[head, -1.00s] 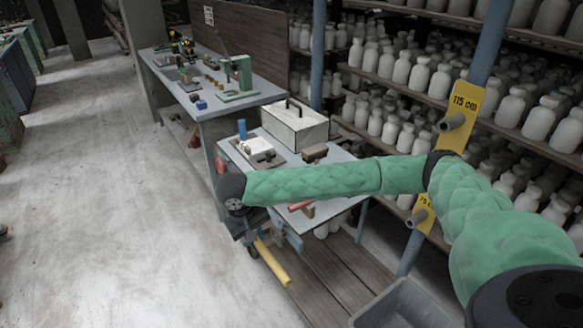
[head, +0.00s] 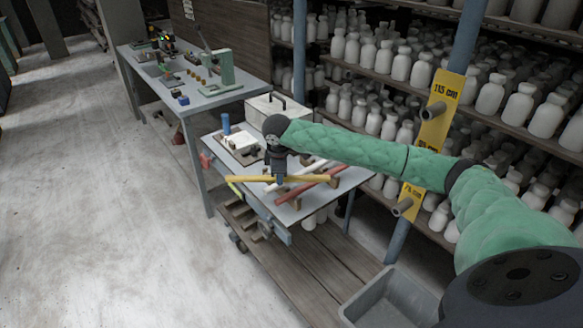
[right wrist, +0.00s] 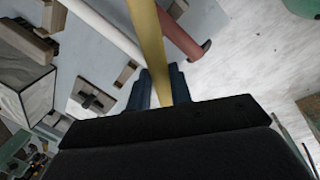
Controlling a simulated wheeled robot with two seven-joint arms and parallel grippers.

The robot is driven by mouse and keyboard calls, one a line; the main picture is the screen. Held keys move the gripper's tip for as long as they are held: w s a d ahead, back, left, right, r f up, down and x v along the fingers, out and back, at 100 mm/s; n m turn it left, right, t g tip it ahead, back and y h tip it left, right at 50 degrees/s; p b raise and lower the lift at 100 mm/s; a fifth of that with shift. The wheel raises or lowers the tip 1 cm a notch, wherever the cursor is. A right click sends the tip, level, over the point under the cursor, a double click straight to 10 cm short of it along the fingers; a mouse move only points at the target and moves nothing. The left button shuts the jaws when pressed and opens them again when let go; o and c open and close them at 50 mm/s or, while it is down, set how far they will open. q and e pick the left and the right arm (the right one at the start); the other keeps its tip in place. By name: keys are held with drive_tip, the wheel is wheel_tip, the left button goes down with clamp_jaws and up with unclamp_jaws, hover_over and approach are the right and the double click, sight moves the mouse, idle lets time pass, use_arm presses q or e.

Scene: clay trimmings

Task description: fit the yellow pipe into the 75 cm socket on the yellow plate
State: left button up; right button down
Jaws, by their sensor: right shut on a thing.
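My right gripper (head: 279,177) is shut on the yellow pipe (head: 316,179), near its middle. The pipe lies roughly level across the head view, over the near part of the small cart top. In the right wrist view the pipe (right wrist: 147,38) runs between the two dark fingers (right wrist: 160,88). The 75 cm yellow plate (head: 412,194) is low on the blue post, right of the gripper and well apart from it. My left gripper is not in view.
The cart (head: 290,211) carries a red pipe (head: 310,187), a white pipe (right wrist: 105,29), wooden blocks and a white box (head: 272,106). Another yellow plate marked 115 cm (head: 442,98) is higher on the post (head: 467,45). A grey bin (head: 385,295) stands below. Bottle shelves fill the back.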

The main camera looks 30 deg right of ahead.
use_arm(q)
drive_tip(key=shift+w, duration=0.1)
use_arm(e)
drive_tip(key=w+d+r+n, duration=0.1)
drive_tip(key=d+r+n, duration=0.1)
drive_tip(key=d, duration=0.7)
drive_tip(key=d+r+n+y, duration=0.1)
drive_tip(key=d+n, duration=0.4)
drive_tip(key=d, duration=0.5)
drive_tip(key=shift+w+d+r+n, duration=0.3)
drive_tip(key=shift+w+r, duration=0.1)
drive_tip(key=shift+r, duration=0.4)
drive_tip(key=shift+a, duration=0.1)
